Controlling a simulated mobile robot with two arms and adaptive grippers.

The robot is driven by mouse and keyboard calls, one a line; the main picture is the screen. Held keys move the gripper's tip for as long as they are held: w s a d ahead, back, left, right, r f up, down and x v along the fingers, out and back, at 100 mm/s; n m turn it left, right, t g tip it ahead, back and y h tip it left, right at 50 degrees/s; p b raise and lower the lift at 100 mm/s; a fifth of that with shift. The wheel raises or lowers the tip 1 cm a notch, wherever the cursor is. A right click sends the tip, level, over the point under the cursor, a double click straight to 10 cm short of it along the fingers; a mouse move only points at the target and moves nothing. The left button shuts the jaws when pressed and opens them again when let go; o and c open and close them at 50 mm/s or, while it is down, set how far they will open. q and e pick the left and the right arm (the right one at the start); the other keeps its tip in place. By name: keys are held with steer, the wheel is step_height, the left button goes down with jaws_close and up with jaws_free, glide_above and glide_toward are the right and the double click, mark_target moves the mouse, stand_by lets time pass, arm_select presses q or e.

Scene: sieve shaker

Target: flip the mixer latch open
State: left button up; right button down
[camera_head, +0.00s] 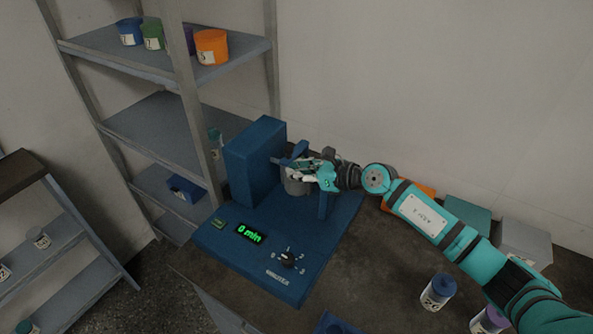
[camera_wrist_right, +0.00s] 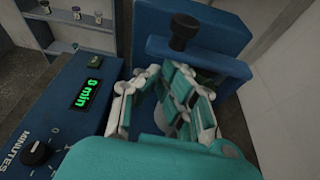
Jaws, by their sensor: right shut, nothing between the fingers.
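The blue mixer (camera_head: 322,262) stands on the dark bench, with a green "0 min" display (camera_head: 251,233) and a black dial (camera_head: 288,259). My right gripper (camera_head: 318,172) is at the mixer's upright part, over a grey round part (camera_head: 297,186). In the right wrist view the gripper (camera_wrist_right: 172,100) is shut and empty, in front of the blue upright. A black knob (camera_wrist_right: 185,30) sits on the blue latch bar (camera_wrist_right: 214,62) just beyond the fingers. The fingers hide part of the mixer, and I cannot tell whether they touch the bar. My left gripper is not in view.
A shelf rack with cups, including an orange one (camera_head: 211,46), stands at the left. Coloured bins, one grey (camera_head: 524,243), line the bench's back right. A blue-lidded jar (camera_head: 438,291) stands at the right front. The bench between mixer and jar is clear.

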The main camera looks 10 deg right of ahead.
mark_target(291, 152)
steer(key=shift+r, duration=0.25)
step_height(291, 152, up, 3)
steer(key=m+g+y+p, duration=0.1)
steer(key=m, duration=0.2)
steer(key=shift+w+d+r+m+g+y, duration=0.1)
steer(key=shift+r+m+g+y, duration=0.05)
steer(key=shift+r+m+y, duration=0.3)
steer(key=shift+w+d+r+m+g+y, duration=0.15)
steer(key=shift+r+m+y, duration=0.1)
steer(key=shift+r+m, duration=0.3)
steer(key=w+d+r+m+y+b, duration=0.4)
steer(key=w+d+r+m, duration=0.1)
steer(key=m, duration=0.6)
steer(key=shift+r, duration=0.25)
steer(key=shift+w+d, duration=0.1)
steer(key=shift+d, duration=0.05)
